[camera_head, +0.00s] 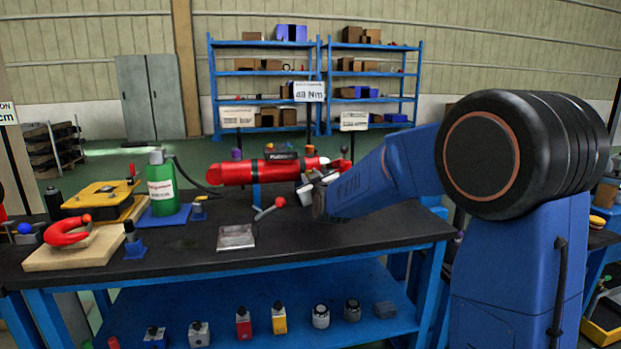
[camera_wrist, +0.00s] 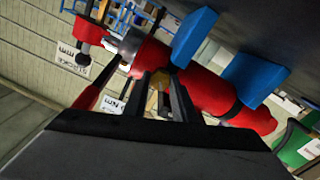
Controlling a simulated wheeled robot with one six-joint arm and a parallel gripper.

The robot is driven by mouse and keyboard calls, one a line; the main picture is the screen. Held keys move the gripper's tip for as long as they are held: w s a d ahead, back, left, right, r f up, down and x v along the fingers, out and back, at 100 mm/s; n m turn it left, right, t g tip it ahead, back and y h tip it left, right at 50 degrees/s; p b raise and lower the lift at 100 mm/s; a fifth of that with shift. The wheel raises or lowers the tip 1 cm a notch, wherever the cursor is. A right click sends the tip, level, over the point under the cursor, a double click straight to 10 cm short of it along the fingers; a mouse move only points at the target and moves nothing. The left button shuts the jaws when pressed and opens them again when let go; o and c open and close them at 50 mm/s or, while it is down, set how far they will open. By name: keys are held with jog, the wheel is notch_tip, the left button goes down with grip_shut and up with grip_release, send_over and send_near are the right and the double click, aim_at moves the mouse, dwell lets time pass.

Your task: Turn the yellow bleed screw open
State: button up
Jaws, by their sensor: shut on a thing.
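A red cylinder (camera_head: 235,173) with black bands lies across the back of the bench. It also shows in the wrist view (camera_wrist: 205,90), tilted across the picture. The small yellow bleed screw (camera_wrist: 159,79) shows at the cylinder's side in the wrist view, between my fingertips. My gripper (camera_wrist: 163,84) is shut on it, with one dark finger on each side. In the head view my gripper (camera_head: 312,190) is at the cylinder's right end, and the screw cannot be made out there. How far the screw is turned cannot be told.
Blue supports (camera_wrist: 194,38) sit close to the cylinder. A red-knobbed lever (camera_head: 270,207) stands in front of it, near a metal tray (camera_head: 236,237). A green bottle (camera_head: 162,183) and a yellow case (camera_head: 100,196) stand to the left.

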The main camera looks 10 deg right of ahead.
jog(key=shift+a+f+n, duration=0.1)
jog(key=shift+n, duration=3.55)
jog(key=shift+f+n, duration=0.1)
jog(key=shift+n, duration=3.55)
jog(key=o, duration=1)
jog(key=shift+o, duration=0.2)
jog(key=shift+f, duration=0.1)
